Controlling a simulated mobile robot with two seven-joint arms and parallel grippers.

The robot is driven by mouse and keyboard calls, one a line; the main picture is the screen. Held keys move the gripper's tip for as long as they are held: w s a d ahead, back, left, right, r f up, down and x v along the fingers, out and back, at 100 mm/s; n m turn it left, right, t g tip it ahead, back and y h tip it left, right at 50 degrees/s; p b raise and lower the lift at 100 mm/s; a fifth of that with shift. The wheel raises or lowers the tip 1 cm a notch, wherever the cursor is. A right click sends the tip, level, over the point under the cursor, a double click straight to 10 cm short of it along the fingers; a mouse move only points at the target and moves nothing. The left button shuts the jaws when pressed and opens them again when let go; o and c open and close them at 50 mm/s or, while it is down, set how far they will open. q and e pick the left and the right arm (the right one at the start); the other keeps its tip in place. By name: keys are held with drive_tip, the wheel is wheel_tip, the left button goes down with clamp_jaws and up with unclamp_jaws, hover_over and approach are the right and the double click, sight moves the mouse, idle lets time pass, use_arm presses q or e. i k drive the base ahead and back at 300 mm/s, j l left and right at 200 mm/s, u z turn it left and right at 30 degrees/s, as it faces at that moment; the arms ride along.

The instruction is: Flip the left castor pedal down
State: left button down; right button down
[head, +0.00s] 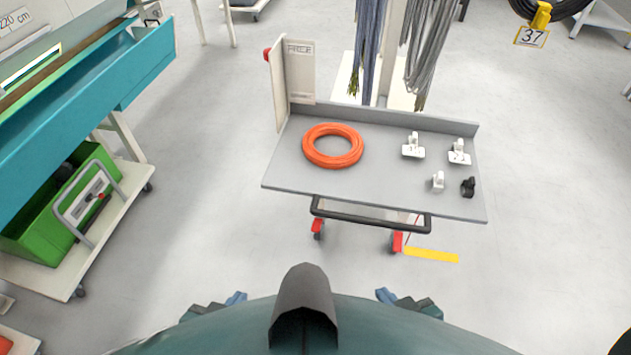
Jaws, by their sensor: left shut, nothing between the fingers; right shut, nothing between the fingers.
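A grey-topped cart (385,180) stands ahead of me, with a black push handle (370,217) along its near edge. Under that edge are two castors with red pedals. The left castor pedal (318,225) is below the left end of the handle, and the right castor pedal (397,240) is below its right end. Each pedal's tilt is too small to tell. My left gripper (236,298) and my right gripper (384,295) show only in part at the bottom, close to my body. Both are shut, empty and well short of the cart.
An orange cable coil (332,146) and several small white and black parts lie on the cart top. A yellow strip (431,255) is on the floor near the right castor. A trolley with a green crate (45,230) stands at left. The floor between me and the cart is clear.

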sight(317, 223)
drive_tip(key=i+j, duration=0.1)
drive_tip(key=j, duration=0.35)
drive_tip(key=i+j, duration=0.1)
drive_tip(key=j, duration=0.35)
drive_tip(key=i+j, duration=0.1)
drive_tip(key=j, duration=0.35)
drive_tip(key=i+j, duration=0.1)
drive_tip(key=j, duration=0.35)
drive_tip(key=i+j, duration=0.1)
drive_tip(key=j, duration=0.35)
drive_tip(key=i+j, duration=0.1)
drive_tip(key=j, duration=0.35)
